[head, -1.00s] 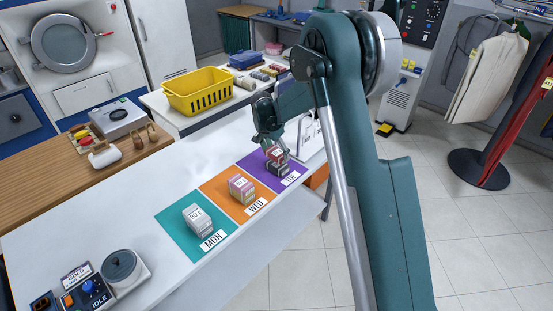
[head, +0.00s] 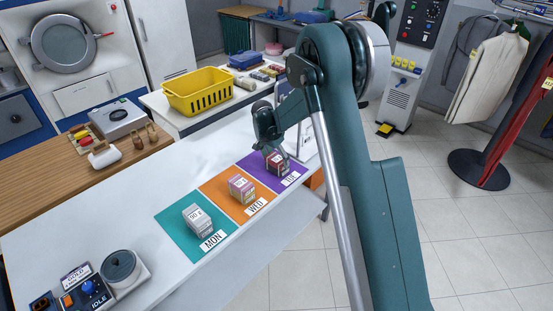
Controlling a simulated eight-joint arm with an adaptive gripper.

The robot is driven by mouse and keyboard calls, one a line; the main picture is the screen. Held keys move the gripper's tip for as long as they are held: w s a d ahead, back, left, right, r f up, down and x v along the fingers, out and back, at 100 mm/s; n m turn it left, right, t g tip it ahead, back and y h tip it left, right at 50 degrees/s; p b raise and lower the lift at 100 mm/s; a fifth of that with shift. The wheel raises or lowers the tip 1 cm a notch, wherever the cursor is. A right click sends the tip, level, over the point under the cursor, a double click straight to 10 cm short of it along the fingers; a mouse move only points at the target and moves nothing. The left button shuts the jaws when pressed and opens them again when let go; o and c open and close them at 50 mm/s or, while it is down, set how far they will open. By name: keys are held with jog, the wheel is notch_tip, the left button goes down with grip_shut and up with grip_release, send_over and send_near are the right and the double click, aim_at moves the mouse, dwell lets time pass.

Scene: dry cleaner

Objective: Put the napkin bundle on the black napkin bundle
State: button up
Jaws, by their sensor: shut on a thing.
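A napkin bundle (head: 278,157) with a reddish and pale face is in my gripper (head: 274,153), over the purple mat (head: 251,160). The fingers are small here and partly hide it. A dark bundle, the black napkin bundle (head: 280,169), sits on the purple mat right under the held one. The two look touching or nearly so; I cannot tell if there is a gap. The purple mat's label is partly readable.
A pink-topped bundle (head: 242,188) sits on the orange mat (head: 217,190) and a grey-white bundle (head: 197,219) on the teal mat (head: 174,218). A yellow basket (head: 198,94) stands behind. The white counter (head: 120,205) left of the mats is clear.

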jog(key=shift+f, duration=0.15)
jog(key=o, duration=0.9)
jog(key=v, duration=1.2)
jog(key=shift+p, duration=0.35)
